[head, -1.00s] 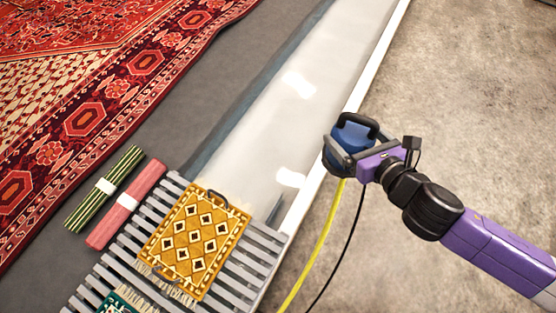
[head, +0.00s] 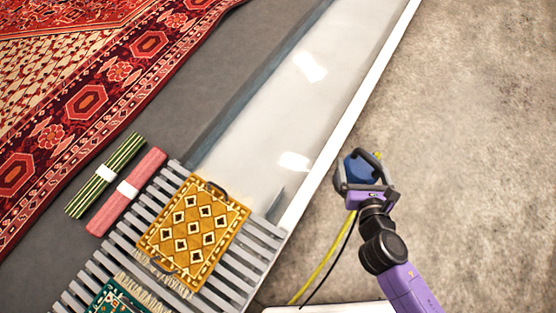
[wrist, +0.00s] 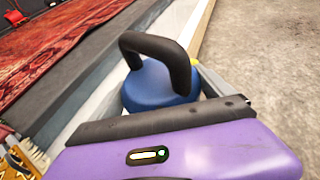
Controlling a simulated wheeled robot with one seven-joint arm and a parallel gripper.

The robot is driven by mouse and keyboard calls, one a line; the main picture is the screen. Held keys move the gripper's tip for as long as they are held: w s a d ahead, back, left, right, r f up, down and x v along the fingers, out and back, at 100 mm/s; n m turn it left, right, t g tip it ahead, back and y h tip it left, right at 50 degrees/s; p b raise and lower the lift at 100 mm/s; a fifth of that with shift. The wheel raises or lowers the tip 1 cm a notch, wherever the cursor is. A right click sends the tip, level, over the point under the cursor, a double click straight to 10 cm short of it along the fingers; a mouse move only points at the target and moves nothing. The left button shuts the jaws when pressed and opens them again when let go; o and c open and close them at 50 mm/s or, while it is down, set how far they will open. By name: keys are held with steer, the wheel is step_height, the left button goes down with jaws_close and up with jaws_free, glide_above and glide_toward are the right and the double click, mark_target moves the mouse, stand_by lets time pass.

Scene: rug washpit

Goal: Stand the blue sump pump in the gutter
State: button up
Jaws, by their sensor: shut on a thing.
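The blue sump pump (head: 359,169) has a black handle and is held in my gripper (head: 364,185), over the bare floor to the right of the gutter. In the wrist view the blue pump (wrist: 160,88) sits just beyond the purple gripper body, its black handle arching up, and my gripper's fingers lie beside it. My gripper is shut on it. The gutter (head: 290,100) is a long pale channel with a white right edge, running diagonally up the head view. The pump's underside is hidden.
A slatted grating (head: 235,268) covers the gutter's near end, with a folded gold rug (head: 193,232) on it. Two rolled rugs, green-striped (head: 104,176) and red (head: 127,192), lie left. A yellow hose (head: 325,266) trails on the floor. The gutter beyond the grating is clear.

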steer(key=w+a+n+y, duration=0.3)
steer(key=w+a, duration=1.5)
steer(key=a, duration=0.3)
step_height(320, 180, down, 20)
steer(key=a+y+b, duration=0.1)
steer(key=b, duration=1.5)
steer(key=shift+f, duration=0.25)
steer(key=shift+s+f, duration=0.1)
steer(key=o, duration=1.8)
steer(key=shift+s+f, duration=0.15)
steer(key=shift+f, duration=0.05)
steer(key=shift+r, duration=0.1)
